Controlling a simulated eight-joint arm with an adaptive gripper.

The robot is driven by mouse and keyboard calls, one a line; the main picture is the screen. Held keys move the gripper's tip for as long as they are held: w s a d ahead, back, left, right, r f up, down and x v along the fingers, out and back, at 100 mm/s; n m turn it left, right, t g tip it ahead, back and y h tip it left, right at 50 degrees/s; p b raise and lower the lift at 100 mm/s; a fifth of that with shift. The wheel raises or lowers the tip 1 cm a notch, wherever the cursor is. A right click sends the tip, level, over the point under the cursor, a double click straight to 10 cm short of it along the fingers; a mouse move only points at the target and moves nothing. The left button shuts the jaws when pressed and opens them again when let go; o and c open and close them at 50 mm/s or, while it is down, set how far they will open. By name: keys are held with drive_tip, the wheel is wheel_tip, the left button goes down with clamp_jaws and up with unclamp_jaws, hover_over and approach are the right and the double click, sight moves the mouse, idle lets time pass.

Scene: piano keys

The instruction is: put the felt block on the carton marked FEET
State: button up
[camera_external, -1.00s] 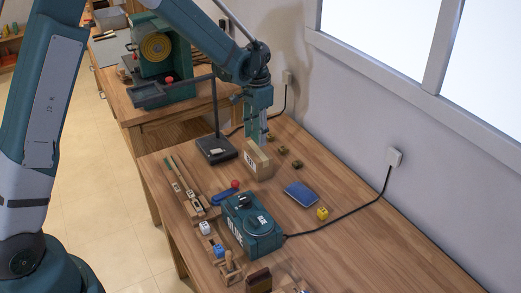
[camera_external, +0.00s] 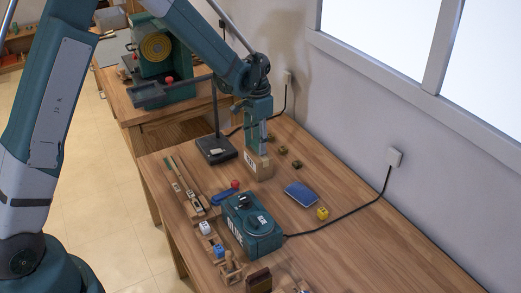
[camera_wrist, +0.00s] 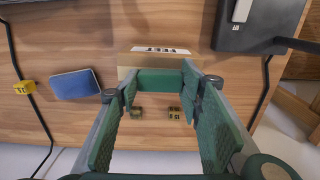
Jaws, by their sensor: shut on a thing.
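The carton marked FEET (camera_external: 257,168) is a brown box with a white label, standing on the workbench. It also shows in the wrist view (camera_wrist: 128,58), with its label at the far edge. My gripper (camera_external: 264,152) points down at the carton's top. In the wrist view my gripper (camera_wrist: 160,84) is shut on a green block, which I take as the felt block (camera_wrist: 160,80). The block spans the fingertips and covers part of the carton. Whether it touches the carton's top, I cannot tell. The block is hard to make out in the external view.
A black stand (camera_external: 216,150) with a tall post is close left of the carton. Small brass-coloured pieces (camera_external: 297,164) lie to its right. A blue pad (camera_external: 300,194), a yellow cube (camera_external: 322,213) and a teal machine (camera_external: 252,226) are nearer. The bench's right side is mostly clear.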

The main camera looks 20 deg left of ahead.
sight(257, 143)
drive_tip(key=shift+f, duration=0.2)
drive_tip(key=o, duration=0.7)
drive_tip(key=shift+r, duration=0.15)
wheel_tip(257, 143, up, 12)
drive_tip(key=shift+r, duration=0.1)
idle(0.4)
idle(0.3)
